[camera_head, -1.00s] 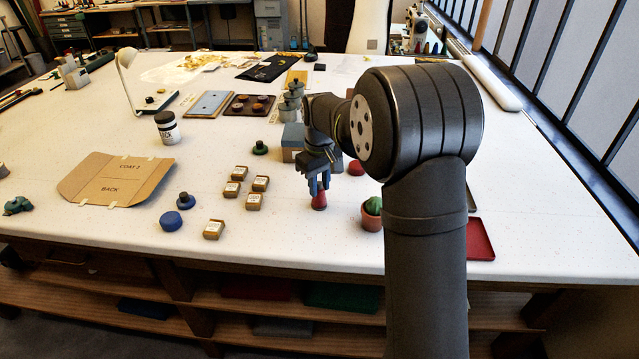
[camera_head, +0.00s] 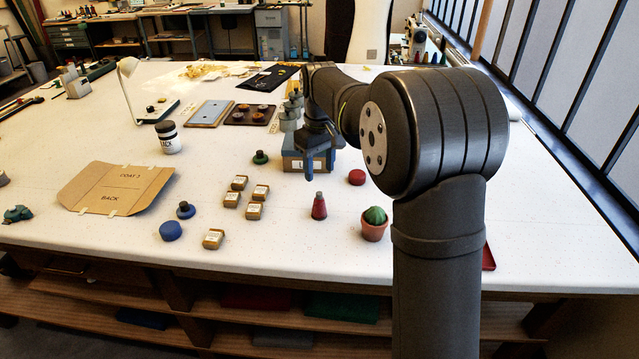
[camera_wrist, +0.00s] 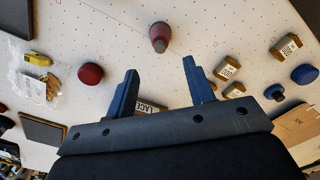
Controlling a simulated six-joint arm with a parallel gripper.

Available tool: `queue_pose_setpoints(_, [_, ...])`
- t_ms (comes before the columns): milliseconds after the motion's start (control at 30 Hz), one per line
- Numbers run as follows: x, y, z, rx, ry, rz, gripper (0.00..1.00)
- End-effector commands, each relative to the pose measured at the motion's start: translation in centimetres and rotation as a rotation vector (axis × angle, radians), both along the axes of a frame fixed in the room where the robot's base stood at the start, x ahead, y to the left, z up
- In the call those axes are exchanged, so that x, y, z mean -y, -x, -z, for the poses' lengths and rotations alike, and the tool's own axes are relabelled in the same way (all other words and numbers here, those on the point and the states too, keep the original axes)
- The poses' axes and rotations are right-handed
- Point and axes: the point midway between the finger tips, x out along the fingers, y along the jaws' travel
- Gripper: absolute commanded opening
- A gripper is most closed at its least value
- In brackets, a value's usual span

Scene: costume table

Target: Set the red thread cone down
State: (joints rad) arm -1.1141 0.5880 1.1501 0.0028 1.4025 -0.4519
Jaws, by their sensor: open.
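The red thread cone (camera_head: 319,207) stands upright on the white table, with its grey tip up. It also shows in the wrist view (camera_wrist: 160,38), apart from the fingers. My gripper (camera_head: 309,174) is open and empty, above and behind the cone in the head view. Its two blue fingers (camera_wrist: 160,82) are spread in the wrist view, with a gap to the cone.
A potted cactus (camera_head: 374,224) stands right of the cone, and a red round lid (camera_head: 356,177) lies behind it. Several small labelled boxes (camera_head: 231,199) stand to the left. The table just around the cone is clear.

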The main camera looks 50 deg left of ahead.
Motion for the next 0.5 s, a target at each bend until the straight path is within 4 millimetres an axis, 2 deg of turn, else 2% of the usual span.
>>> queue_pose_setpoints(33, [0.0,0.0,-1.0,0.002,-0.003,0.000,0.49])
queue_pose_setpoints(200, [0.0,0.0,-2.9,0.000,-0.001,0.000,0.49])
queue_pose_setpoints(500, [0.0,0.0,-3.4,-0.001,0.001,0.000,0.49])
